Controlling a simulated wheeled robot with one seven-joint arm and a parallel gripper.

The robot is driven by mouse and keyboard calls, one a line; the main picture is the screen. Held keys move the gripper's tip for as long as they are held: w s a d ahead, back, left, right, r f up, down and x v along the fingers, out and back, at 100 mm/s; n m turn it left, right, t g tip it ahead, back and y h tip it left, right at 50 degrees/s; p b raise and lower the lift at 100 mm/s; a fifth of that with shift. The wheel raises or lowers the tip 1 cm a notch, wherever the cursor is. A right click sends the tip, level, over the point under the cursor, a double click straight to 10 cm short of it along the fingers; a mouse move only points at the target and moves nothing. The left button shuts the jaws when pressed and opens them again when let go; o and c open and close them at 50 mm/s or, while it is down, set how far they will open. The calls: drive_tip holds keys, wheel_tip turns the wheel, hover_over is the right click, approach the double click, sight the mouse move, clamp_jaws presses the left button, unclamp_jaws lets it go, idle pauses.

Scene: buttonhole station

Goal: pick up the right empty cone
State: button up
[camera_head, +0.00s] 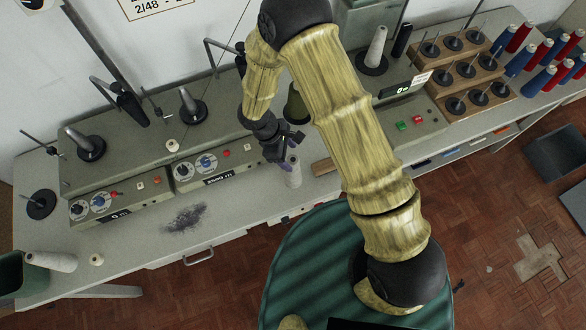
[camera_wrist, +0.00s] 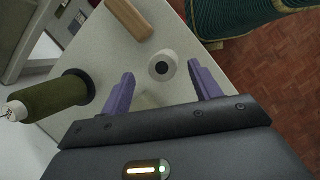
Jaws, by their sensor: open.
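A pale empty cone (camera_head: 293,175) stands upright on the bench just below my gripper in the head view. In the wrist view this cone (camera_wrist: 162,66) is seen from above, with its dark top hole between my fingertips. My gripper (camera_head: 286,160) is open, its purple fingers pointing down at the cone. In the wrist view the open gripper (camera_wrist: 161,70) has one finger to each side of the cone, with visible gaps. I cannot tell how far the fingertips reach down beside it. Another pale empty cone (camera_head: 52,262) lies on its side at the bench's left end.
A green thread cone (camera_wrist: 58,96) is close to my gripper, left in the wrist view. A wooden block (camera_wrist: 128,18) lies near the cone. Winder boxes (camera_head: 150,180) stand behind. A wooden spool rack (camera_head: 470,75) is at the right. Dark lint (camera_head: 185,218) lies on the bench.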

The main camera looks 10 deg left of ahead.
sight(293, 159)
drive_tip(key=shift+f, duration=0.1)
drive_tip(key=shift+s+d+f+p, duration=0.15)
drive_tip(key=shift+d+f+p, duration=0.2)
drive_tip(key=shift+p, duration=0.2)
drive_tip(key=shift+p+x, duration=1)
drive_tip(key=shift+x, duration=1.05)
drive_tip(key=shift+a, duration=0.1)
drive_tip(key=c, duration=1.2)
drive_tip(key=shift+c, duration=0.2)
drive_tip(key=shift+r, duration=0.1)
